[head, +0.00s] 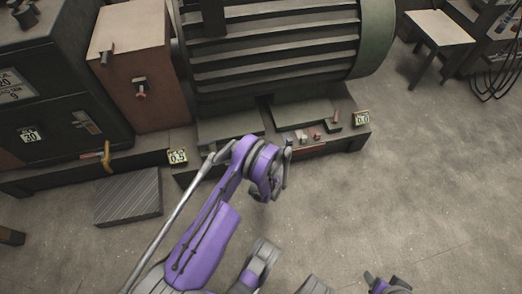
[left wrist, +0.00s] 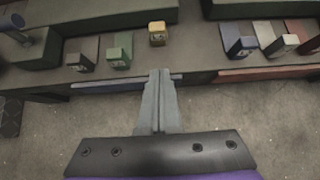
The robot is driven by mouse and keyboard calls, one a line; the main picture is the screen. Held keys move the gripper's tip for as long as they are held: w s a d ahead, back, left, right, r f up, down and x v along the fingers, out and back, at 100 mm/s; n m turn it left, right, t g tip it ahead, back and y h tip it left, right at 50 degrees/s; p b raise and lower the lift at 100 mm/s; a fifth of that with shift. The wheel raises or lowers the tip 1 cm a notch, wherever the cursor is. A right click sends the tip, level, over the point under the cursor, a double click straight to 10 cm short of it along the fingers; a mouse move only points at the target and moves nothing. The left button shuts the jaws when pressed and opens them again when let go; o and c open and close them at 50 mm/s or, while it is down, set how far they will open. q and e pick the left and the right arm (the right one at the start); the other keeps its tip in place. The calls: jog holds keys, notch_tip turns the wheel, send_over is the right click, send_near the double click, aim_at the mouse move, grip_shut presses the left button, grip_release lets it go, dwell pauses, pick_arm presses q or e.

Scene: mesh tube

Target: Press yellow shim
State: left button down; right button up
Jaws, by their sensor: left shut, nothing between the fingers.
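The yellow shim (left wrist: 157,33) is a small block on the machine's base ledge in the left wrist view. It sits farther back than the green shim (left wrist: 119,50) on its left and the blue shim (left wrist: 240,45) on its right. My left gripper (left wrist: 160,72) is shut and empty, its fingertips in front of and below the yellow shim, with a visible gap between them. In the head view my left gripper (head: 287,152) is at the front of the base, and my arm hides the yellow shim. My right gripper does not show clearly in either view.
A large ribbed motor (head: 270,45) stands on the base. A dark grey shim (left wrist: 80,62), a pale shim (left wrist: 280,45) and a red shim (left wrist: 315,38) share the ledge. A striped plate (head: 128,197) lies on the floor at left.

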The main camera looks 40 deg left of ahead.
pick_arm(q)
jog(key=shift+p+v, duration=0.3)
jog(key=shift+v, duration=1.8)
